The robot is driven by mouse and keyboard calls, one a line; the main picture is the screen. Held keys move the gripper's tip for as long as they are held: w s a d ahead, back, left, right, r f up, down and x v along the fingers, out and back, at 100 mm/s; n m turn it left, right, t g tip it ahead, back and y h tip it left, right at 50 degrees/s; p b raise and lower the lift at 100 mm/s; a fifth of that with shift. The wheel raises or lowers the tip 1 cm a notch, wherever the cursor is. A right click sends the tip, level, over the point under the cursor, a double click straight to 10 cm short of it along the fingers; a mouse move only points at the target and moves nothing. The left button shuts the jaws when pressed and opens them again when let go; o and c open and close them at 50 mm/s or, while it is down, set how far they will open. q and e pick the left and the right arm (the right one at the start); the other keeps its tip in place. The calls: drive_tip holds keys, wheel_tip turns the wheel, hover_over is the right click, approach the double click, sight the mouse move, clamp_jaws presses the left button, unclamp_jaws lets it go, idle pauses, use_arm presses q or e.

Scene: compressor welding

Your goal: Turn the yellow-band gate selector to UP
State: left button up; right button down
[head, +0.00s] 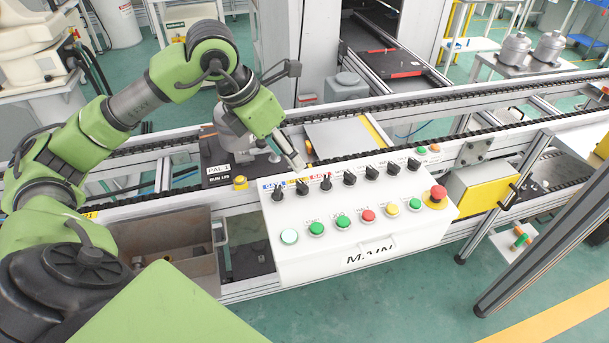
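The white control box (350,225) carries a back row of black selector knobs. The yellow-band gate selector (302,187) is the second from the left, between a blue-band selector (278,192) and a red-band selector (326,183). Its knob points roughly toward the back of the box; its position marks are too small to read. My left gripper (301,165) points down just behind and above the yellow-band selector, apparently apart from it. Its fingers look close together, but I cannot tell whether they are shut. My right gripper is out of view.
Push buttons line the box front, with a red emergency stop (437,194) at its right end. A pallet marked PAL 1 (217,169) sits on the conveyor behind left. A metal bin (165,245) stands left of the box. Conveyor rails (420,105) run behind.

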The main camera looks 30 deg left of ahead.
use_arm(q)
drive_tip(key=a, duration=0.2)
drive_tip(key=p, duration=0.3)
approach(301, 184)
drive_tip(key=shift+y, duration=0.3)
drive_tip(key=x, duration=0.7)
drive_tip(key=shift+d, duration=0.4)
drive_tip(key=shift+w+f, duration=0.3)
drive_tip(key=shift+f, duration=0.35)
drive_tip(key=c, duration=1.1)
